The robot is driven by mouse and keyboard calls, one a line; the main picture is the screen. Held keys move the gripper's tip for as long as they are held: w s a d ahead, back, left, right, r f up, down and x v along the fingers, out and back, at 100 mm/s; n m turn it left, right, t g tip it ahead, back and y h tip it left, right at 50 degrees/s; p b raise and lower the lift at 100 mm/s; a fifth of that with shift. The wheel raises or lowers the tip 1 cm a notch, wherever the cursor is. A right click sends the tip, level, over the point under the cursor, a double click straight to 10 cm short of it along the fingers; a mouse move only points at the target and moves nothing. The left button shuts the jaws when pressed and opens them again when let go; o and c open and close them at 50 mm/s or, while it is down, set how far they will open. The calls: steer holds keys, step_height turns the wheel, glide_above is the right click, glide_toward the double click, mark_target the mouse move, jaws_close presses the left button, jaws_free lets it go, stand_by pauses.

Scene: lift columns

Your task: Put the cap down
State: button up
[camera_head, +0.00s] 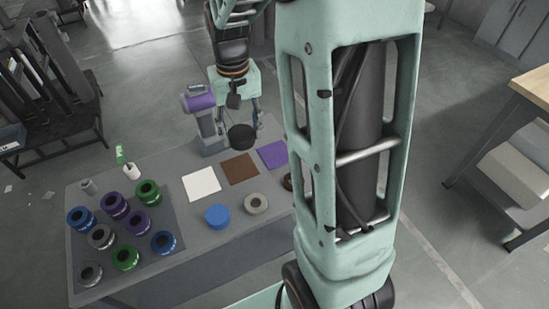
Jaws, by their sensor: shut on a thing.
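My gripper (240,120) hangs over the back of the grey table and is shut on a round black cap (241,138). The cap is held level between the fingers, above or just behind the brown square (239,169). I cannot tell its exact height over the table. A white square (201,185) lies left of the brown one and a purple square (272,154) lies to its right. All three squares look bare.
A purple-topped grey device (203,118) stands close left of my gripper. A blue disc (216,216) and a beige ring (256,203) lie in front of the squares. Several coloured cylinders stand on a dark mat (180,243) at left. My column hides the table's right side.

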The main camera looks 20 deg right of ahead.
steer(key=s+d+f+m+b, duration=0.2)
steer(key=s+d+f+b, duration=0.15)
steer(key=f+b, duration=0.4)
steer(key=w+d+f, duration=0.2)
steer(key=w+d, duration=0.1)
steer(key=w+d+f, duration=0.5)
steer(key=w+d, duration=0.1)
steer(key=w, duration=0.1)
steer(key=shift+w+f+b, duration=0.1)
steer(key=shift+f+b, duration=0.25)
steer(key=shift+b, duration=0.05)
steer(key=shift+w+d+f, duration=0.1)
steer(key=shift+w+f, duration=0.1)
steer(key=shift+f, duration=1.7)
